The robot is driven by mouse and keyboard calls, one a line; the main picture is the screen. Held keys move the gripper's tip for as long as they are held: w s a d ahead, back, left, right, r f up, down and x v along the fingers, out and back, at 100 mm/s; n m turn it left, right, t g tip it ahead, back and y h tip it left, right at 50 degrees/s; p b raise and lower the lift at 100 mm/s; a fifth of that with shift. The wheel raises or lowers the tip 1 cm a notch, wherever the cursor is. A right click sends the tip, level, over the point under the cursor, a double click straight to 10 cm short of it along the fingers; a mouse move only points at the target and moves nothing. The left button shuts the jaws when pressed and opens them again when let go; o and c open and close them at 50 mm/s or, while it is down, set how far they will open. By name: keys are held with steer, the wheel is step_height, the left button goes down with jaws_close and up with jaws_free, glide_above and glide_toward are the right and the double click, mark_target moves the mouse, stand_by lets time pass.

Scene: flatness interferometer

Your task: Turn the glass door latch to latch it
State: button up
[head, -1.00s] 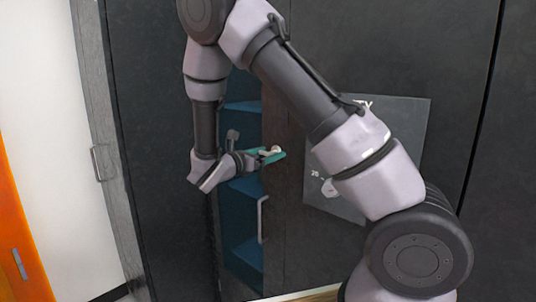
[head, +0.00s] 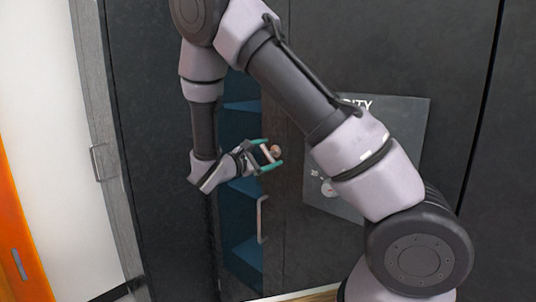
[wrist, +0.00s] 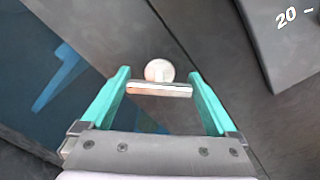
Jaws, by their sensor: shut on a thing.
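The glass door latch shows in the wrist view as a pale metal bar (wrist: 160,89) on a round knob base (wrist: 160,70), set on a dark door frame. In the head view the latch bar (head: 266,154) stands steeply, tilted a little, at the door's edge. My gripper (wrist: 160,84) has its two teal fingers at the two ends of the bar and is shut on it lengthwise. My gripper also shows in the head view (head: 266,154), reaching in from the left. The fine contact at the fingertips is hard to see.
A vertical door handle (head: 262,220) is just below the latch. Blue shelves (head: 243,205) show behind the glass to the left. A grey sign panel (head: 345,200) is on the right, partly behind my arm. Another handle (head: 97,163) is at far left.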

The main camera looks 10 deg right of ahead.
steer(key=m, duration=0.4)
steer(key=shift+f+m, duration=0.1)
steer(key=shift+m, duration=0.2)
steer(key=shift+f+m, duration=0.1)
steer(key=shift+m, duration=1.8)
steer(key=shift+s, duration=0.1)
steer(key=o, duration=1)
steer(key=v, duration=1)
steer(key=shift+s+a, duration=0.25)
steer(key=shift+a, duration=0.05)
